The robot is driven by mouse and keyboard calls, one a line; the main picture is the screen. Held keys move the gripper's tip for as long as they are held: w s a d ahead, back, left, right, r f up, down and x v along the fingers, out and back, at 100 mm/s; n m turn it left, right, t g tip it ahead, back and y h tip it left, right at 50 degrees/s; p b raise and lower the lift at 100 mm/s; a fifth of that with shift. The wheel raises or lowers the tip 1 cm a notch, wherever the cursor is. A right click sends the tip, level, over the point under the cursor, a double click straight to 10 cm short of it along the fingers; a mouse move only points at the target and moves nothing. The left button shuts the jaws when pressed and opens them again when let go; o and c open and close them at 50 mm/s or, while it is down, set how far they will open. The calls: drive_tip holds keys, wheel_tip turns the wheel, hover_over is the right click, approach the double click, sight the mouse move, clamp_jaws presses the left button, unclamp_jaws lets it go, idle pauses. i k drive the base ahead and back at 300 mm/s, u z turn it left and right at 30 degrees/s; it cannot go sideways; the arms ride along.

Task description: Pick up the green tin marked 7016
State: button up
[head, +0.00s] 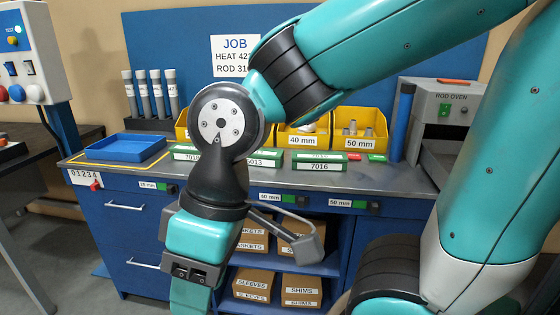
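The green tin marked 7016 (337,159) lies flat on the grey bench top, in front of the yellow bins. Its white front label reads 7016 and its top also carries a label. Nothing touches it from my arm. Part of my gripper (303,243), a grey linked piece, shows beside my wrist, lower and to the left of the tin in the picture. The rest of the gripper is hidden behind my wrist, so its opening and anything in it do not show.
A green tin marked 7013 (265,155) and another partly hidden green tin (184,148) stand to the left. Yellow bins (298,140) are behind. A blue tray (125,148) sits at left, a rod oven (445,115) at right. Small red and green pieces (377,158) lie right of the tin.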

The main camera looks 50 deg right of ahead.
sight(301, 160)
drive_tip(key=u, duration=0.1)
drive_tip(key=i, duration=1.4)
drive_tip(key=z, duration=1.1)
drive_tip(key=i, duration=0.4)
drive_tip(key=z, duration=0.45)
